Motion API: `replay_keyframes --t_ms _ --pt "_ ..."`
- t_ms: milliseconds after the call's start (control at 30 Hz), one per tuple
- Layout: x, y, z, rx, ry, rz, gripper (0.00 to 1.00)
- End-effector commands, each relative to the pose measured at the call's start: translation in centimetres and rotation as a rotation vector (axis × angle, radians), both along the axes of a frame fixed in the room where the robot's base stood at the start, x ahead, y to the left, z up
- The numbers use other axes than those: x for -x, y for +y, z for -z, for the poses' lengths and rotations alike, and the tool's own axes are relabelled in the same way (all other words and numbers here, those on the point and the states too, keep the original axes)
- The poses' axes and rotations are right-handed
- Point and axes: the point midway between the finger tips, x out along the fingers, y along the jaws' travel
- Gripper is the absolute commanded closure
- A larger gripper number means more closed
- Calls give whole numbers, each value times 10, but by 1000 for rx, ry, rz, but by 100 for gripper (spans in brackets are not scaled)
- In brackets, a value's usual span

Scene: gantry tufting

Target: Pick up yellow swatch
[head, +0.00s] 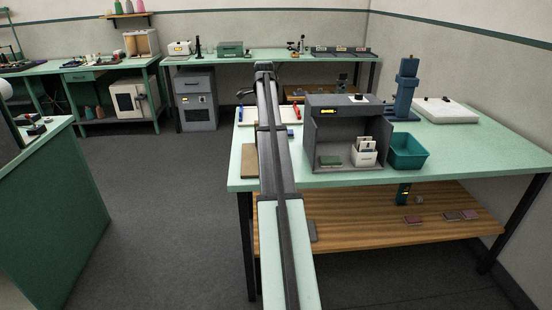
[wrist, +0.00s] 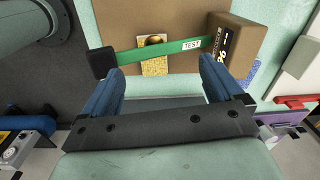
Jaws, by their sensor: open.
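In the wrist view my gripper (wrist: 161,66) is open, its two blue fingers spread wide with nothing between them. Ahead of them is a brown board, and a small yellow speckled swatch (wrist: 154,67) shows against it, between the finger lines. A green strip marked TEST (wrist: 165,49) crosses in front of the swatch and hides its middle. The swatch's upper part shows a darker patch. I cannot tell the gap between the fingertips and the swatch. In the head view I cannot make out the gripper or the swatch.
A dark block (wrist: 102,62) sits at the strip's left end and a cardboard box (wrist: 234,40) at its right. In the head view a grey booth (head: 345,118) and a teal bin (head: 408,150) stand on the green bench. A wooden shelf (head: 360,222) lies below.

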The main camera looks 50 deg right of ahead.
Motion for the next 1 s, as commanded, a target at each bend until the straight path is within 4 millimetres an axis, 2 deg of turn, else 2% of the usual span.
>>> replay_keyframes --t_ms 33,100,267,467,800,1000 --pt "14 -10 -1 -9 11 37 6" --pt "27 -18 -2 -17 23 77 6" --pt "43 -28 -1 -28 38 126 6" --pt "46 -28 11 -31 41 131 6" --pt "45 -28 66 -32 40 129 6" --pt "44 -29 84 -30 39 129 6"
